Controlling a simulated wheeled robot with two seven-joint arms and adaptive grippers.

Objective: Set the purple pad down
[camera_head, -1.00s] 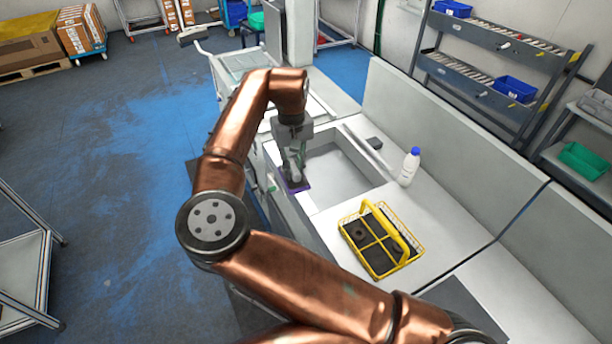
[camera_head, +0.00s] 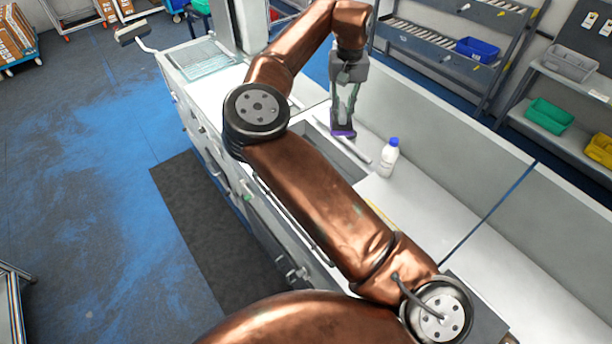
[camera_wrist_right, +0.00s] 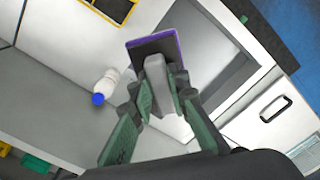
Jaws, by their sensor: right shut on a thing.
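The purple pad (camera_head: 343,130) is a thin dark plate with a purple edge. It hangs at the fingertips of my right gripper (camera_head: 344,112) in the head view, by the counter (camera_head: 410,180) behind the sink. In the right wrist view the purple pad (camera_wrist_right: 155,48) shows its dark face and a grey grip part between the fingers of my right gripper (camera_wrist_right: 160,92), which is shut on it. I cannot tell whether the pad touches the counter. My left gripper is not in view.
A white bottle with a blue cap (camera_head: 389,157) stands on the counter near the pad. The sink (camera_head: 342,162) is partly hidden by my arm. A low wall (camera_head: 470,150) runs behind the counter. The yellow basket (camera_wrist_right: 115,8) shows partly in the wrist view.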

